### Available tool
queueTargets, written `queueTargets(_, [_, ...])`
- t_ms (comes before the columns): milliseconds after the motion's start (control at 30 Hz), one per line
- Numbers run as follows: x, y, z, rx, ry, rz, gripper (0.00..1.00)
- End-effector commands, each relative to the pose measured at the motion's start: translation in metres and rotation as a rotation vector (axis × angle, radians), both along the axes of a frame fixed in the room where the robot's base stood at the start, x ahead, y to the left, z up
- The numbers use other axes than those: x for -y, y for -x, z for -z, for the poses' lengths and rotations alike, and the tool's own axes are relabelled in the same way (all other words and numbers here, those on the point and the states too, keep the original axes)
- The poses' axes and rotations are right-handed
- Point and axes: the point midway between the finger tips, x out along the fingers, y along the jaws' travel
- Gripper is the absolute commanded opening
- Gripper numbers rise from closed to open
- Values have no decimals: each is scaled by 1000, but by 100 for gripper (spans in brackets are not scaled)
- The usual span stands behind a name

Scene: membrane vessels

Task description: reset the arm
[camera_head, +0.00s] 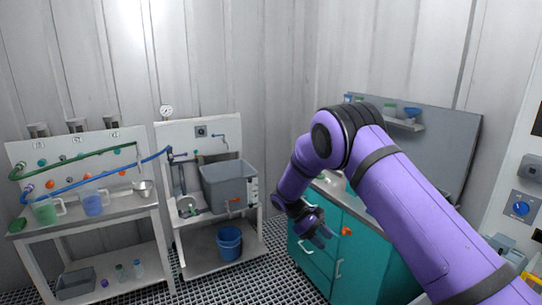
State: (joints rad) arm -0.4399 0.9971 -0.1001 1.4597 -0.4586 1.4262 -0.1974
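My purple arm (410,215) reaches in from the lower right, rises to a bent elbow and folds down toward the middle of the picture. My gripper (322,240) hangs at the end of it, in front of the teal cabinet. It is small and dark here, and I cannot tell whether its fingers are apart or together. I see nothing clearly held in it. The arm hides part of the cabinet and of the counter behind it.
A teal cabinet (362,262) stands close behind my gripper. A grey tank (229,185) sits on a white stand, with a blue bucket (229,243) below. Grated floor lies between.

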Motion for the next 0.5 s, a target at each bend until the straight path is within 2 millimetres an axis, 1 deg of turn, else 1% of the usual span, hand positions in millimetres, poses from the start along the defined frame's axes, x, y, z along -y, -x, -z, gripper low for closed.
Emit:
queueTargets(33, [6, 1, -22, 27, -25, 21, 39])
queueTargets(100, [12, 5, -47, 62, -58, 47, 39])
queueTargets(333, [36, 25, -127, 178, -163, 131, 39])
queueTargets(500, [53, 49, -179, 266, -237, 191, 39])
